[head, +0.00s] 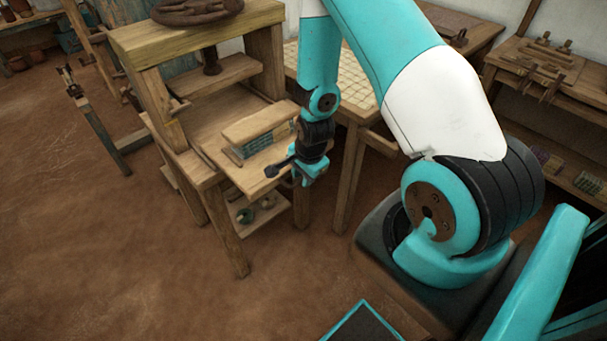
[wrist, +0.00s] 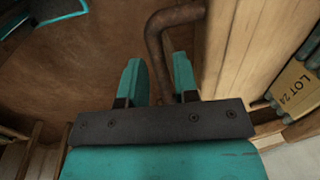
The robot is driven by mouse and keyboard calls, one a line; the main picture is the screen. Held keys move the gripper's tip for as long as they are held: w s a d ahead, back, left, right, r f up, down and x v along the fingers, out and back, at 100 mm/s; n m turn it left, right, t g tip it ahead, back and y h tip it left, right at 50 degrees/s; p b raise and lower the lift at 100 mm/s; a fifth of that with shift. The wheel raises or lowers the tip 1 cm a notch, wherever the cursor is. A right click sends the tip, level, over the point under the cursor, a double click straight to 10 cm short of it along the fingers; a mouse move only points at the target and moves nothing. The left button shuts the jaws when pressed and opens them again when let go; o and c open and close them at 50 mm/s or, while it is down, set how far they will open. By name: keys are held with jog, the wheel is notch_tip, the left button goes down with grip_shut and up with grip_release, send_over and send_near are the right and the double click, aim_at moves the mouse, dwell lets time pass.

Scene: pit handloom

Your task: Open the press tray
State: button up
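The press tray (head: 259,177) is a flat wooden board in the wooden press (head: 150,50), with a stack of bluish layers and wood on it. In the wrist view the tray's pale wooden front edge (wrist: 219,50) runs along the right. A bent, rusty brown bar handle (wrist: 157,45) stands out from it. My gripper (head: 306,180) is at the tray's front right corner. In the wrist view my gripper (wrist: 159,75) is open, with the handle's lower part between its two teal fingers and narrow gaps beside it. The handle's far end is hidden by the gripper.
A bundle labelled LOT 24 (wrist: 295,88) shows at the right of the wrist view. A lower shelf (head: 250,212) holds small items. A table with a pale grid top (head: 352,82) stands right of the press. The brown floor (head: 110,250) in front is clear.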

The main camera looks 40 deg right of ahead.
jog(key=shift+o, duration=0.7)
jog(key=shift+r, duration=0.1)
jog(key=shift+d+r, duration=0.1)
jog(key=shift+r, duration=0.15)
jog(key=s+r, duration=0.3)
jog(key=r, duration=1.3)
jog(key=shift+r+p, duration=0.25)
jog(key=shift+p, duration=0.15)
jog(key=s+a+r+n+y, duration=0.3)
jog(key=s+a+r+n, duration=0.1)
jog(key=a+r+n, duration=0.85)
jog(key=s+a+r+n+g+y, duration=0.1)
jog(key=s+a+r+n, duration=0.3)
jog(key=s+a+n, duration=0.5)
jog(key=s+n+g, duration=0.1)
jog(key=n, duration=0.2)
jog(key=shift+a+r, duration=0.25)
jog(key=shift+r, duration=0.15)
